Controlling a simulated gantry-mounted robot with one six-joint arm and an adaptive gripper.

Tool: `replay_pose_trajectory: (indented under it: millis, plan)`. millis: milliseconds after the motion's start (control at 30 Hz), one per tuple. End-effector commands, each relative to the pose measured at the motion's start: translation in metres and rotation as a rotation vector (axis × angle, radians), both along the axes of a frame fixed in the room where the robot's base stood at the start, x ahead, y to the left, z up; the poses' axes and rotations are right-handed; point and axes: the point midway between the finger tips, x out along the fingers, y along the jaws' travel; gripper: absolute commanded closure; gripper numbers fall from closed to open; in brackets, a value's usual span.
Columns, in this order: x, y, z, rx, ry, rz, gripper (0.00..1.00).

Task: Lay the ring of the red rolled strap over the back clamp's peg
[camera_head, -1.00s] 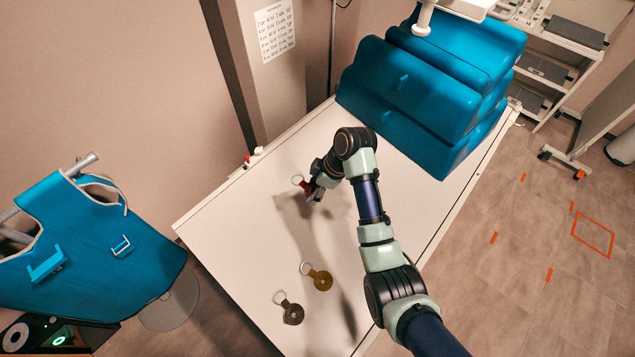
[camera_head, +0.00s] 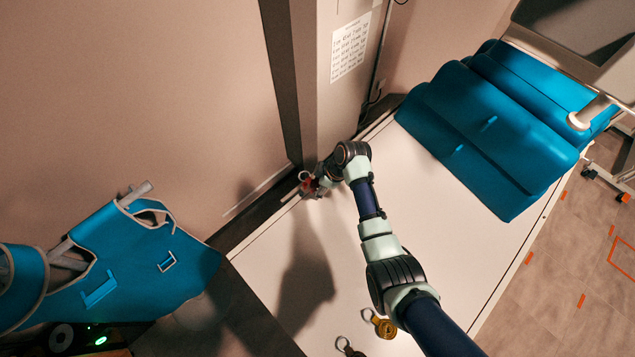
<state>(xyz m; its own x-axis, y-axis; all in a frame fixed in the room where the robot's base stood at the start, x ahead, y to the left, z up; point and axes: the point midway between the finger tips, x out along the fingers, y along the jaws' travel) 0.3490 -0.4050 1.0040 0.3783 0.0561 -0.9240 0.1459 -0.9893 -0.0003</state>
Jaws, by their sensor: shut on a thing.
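My gripper (camera_head: 318,189) is at the back left edge of the white table, next to the grey column. It is shut on the red rolled strap (camera_head: 309,186), of which only a small dark red part shows. The strap's pale ring (camera_head: 303,176) sticks out from the gripper toward the wall, over the table's edge. The back clamp and its peg cannot be made out apart from the strap and gripper here. I cannot tell whether the ring is around the peg, beside it or above it.
A yellow rolled strap (camera_head: 382,325) and a dark brown one (camera_head: 348,347) lie on the white table (camera_head: 400,220) near the bottom. Blue cushions (camera_head: 490,130) are stacked at the right. The grey column (camera_head: 335,80) rises just behind the gripper. A blue apron (camera_head: 140,255) hangs at the left.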

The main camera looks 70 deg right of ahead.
Motion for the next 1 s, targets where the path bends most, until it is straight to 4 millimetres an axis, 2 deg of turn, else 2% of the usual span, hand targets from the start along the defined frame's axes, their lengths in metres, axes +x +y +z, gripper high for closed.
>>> replay_pose_trajectory:
  millis: [1000]
  plan:
    - [0.0,0.0,-0.072,0.0,0.0,0.0,0.73]
